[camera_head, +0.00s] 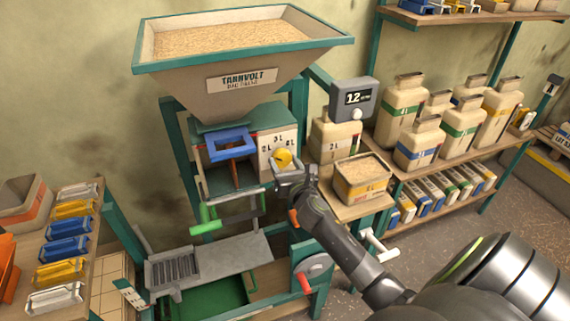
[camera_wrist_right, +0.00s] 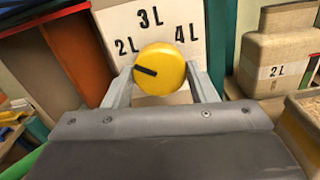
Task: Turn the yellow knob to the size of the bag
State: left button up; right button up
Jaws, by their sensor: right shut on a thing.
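The round yellow knob (camera_head: 282,158) sits on the white dial plate (camera_head: 265,142) of the bag filler, marked 2L, 3L and 4L. In the right wrist view the knob (camera_wrist_right: 165,82) has a black mark pointing left, just below the 2L label. My right gripper (camera_head: 284,168) is shut on the knob, with one finger on each side. A beige bag (camera_head: 329,142) labelled 2L stands right of the dial; it also shows in the right wrist view (camera_wrist_right: 270,75). My left gripper is out of the head view.
A hopper (camera_head: 225,70) of grain stands above the dial, with a blue frame (camera_head: 230,146) left of it. An open box of grain (camera_head: 362,188) sits on a side stand. Shelves of containers (camera_head: 445,160) stand at right.

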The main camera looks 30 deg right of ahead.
jog(key=m, duration=0.6)
jog(key=shift+f+b, duration=0.1)
jog(key=shift+b, duration=0.25)
jog(key=m+b, duration=0.1)
jog(key=m, duration=0.5)
jog(key=shift+m+b, duration=0.3)
jog(key=m+b, duration=0.2)
jog(key=m, duration=0.3)
jog(key=shift+m+b, duration=0.75)
jog(key=shift+m, duration=1.75)
jog(key=o, duration=1)
jog(key=shift+s, duration=0.1)
jog(key=b+v, duration=0.3)
jog(key=v, duration=1.4)
jog(key=shift+s+a, duration=0.1)
jog(key=shift+a, duration=0.05)
